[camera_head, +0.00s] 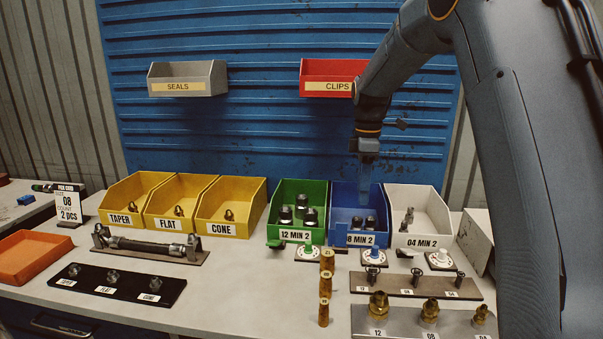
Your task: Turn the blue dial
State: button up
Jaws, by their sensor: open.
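The blue dial (374,256) sits on a small white plate on the bench, in front of the blue bin (345,240) labelled "8 MIN 2". My gripper (366,183) is open and points down above the back part of the blue bin. It is well above and behind the dial in the picture, apart from it. The fingers are small and partly blend into the blue panel, and I see nothing held between them.
A green dial (308,252) and a white dial (440,258) flank the blue one. A rack (415,287) of small fittings lies in front. Green (294,236) and white (414,241) bins stand beside the blue bin.

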aim_at(374, 254)
jog(key=k, duration=0.95)
